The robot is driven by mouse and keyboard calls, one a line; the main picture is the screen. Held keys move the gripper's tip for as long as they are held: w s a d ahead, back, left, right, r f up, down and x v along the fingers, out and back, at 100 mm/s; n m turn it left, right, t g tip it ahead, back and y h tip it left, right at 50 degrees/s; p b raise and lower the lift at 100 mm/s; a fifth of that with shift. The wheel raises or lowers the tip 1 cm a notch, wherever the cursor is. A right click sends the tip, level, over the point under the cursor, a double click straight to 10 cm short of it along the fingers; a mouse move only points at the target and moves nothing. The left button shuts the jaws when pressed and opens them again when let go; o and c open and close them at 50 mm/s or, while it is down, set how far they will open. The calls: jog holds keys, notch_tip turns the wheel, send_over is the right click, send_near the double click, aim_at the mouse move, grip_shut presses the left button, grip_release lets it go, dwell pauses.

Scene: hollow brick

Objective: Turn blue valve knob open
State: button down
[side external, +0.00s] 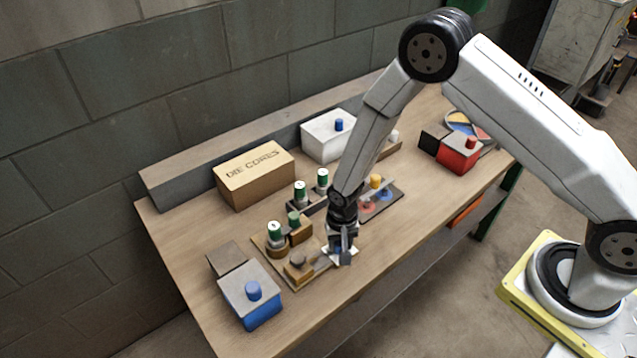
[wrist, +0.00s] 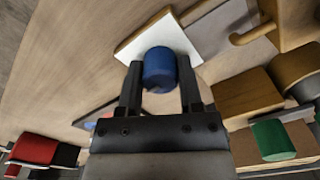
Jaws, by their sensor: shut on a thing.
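The blue valve knob (wrist: 159,66) is a short round cylinder on a white square plate (wrist: 190,48) in the wrist view. My gripper (wrist: 160,85) has one dark finger on each side of the knob and is shut on it. In the side view my gripper (side external: 341,252) points down at the front edge of the wooden board, over the white plate (side external: 346,261). There the gripper mostly hides the knob. I cannot tell from the frames how far the knob is turned.
Wooden blocks and green-topped cylinders (side external: 275,232) stand left of my gripper. A blue box (side external: 262,312) is at the front left. A cardboard box (side external: 255,178) and a white bin (side external: 325,146) stand behind. A red box (side external: 458,157) is at the right. The front table strip is clear.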

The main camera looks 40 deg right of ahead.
aim_at(341, 242)
jog(key=shift+m, duration=0.4)
jog(key=shift+c, duration=1.3)
grip_release()
jog(key=shift+r, duration=0.1)
jog(key=shift+r, duration=3.85)
